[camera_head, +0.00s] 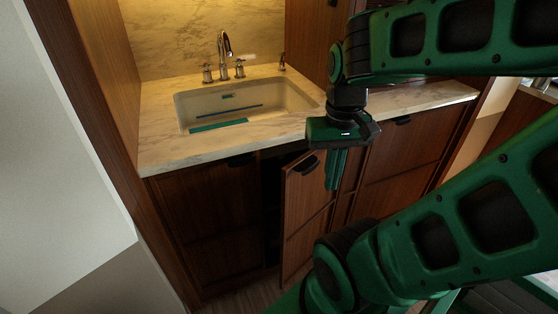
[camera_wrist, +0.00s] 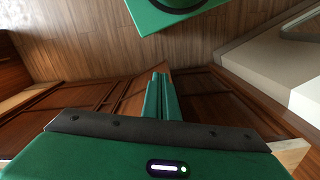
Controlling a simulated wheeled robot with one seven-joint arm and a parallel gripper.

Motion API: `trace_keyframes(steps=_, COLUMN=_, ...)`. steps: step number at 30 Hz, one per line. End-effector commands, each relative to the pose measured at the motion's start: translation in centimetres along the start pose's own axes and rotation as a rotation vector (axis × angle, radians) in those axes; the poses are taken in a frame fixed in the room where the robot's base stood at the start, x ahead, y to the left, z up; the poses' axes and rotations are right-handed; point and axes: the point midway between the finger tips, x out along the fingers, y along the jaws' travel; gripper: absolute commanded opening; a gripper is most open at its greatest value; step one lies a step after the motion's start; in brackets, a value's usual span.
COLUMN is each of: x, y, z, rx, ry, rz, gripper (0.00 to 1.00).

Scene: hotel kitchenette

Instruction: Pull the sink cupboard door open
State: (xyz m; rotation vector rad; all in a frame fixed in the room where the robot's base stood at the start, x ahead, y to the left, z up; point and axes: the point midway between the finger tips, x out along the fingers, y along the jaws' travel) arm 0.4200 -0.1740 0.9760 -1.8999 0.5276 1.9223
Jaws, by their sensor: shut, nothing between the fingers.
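The sink cupboard door (camera_head: 305,215) is brown wood and stands partly open below the sink counter. A dark gap (camera_head: 271,195) shows between it and the closed front to its left. Its dark handle (camera_head: 307,165) is near the top edge. My gripper (camera_head: 332,187) points down, with its green fingers together and empty. In the head view it overlaps the door's right side, right of the handle; I cannot tell whether it touches. The wrist view also shows the shut fingers (camera_wrist: 159,76), with wooden cupboard fronts around them. The hinge is not visible.
The marble counter (camera_head: 165,145) overhangs the cupboards and holds a sink (camera_head: 245,105) with a tap (camera_head: 225,46). Another closed cupboard front (camera_head: 395,185) is to the right. A wall stands at left. Bare wooden floor (camera_wrist: 90,50) lies before the cupboards.

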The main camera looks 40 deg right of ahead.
Motion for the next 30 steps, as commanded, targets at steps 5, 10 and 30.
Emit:
trace_keyframes(steps=5, x=-1.4, y=-0.1, z=-4.1, rx=-0.08, ry=-0.028, rz=0.027, gripper=0.0)
trace_keyframes(steps=10, x=-2.8, y=-2.5, z=-9.8, rx=-0.225, ry=-0.075, rz=0.06, gripper=0.0)
trace_keyframes(steps=30, x=-0.4, y=-11.8, z=-24.4, rx=-0.647, ry=-0.225, rz=0.088, gripper=0.0)
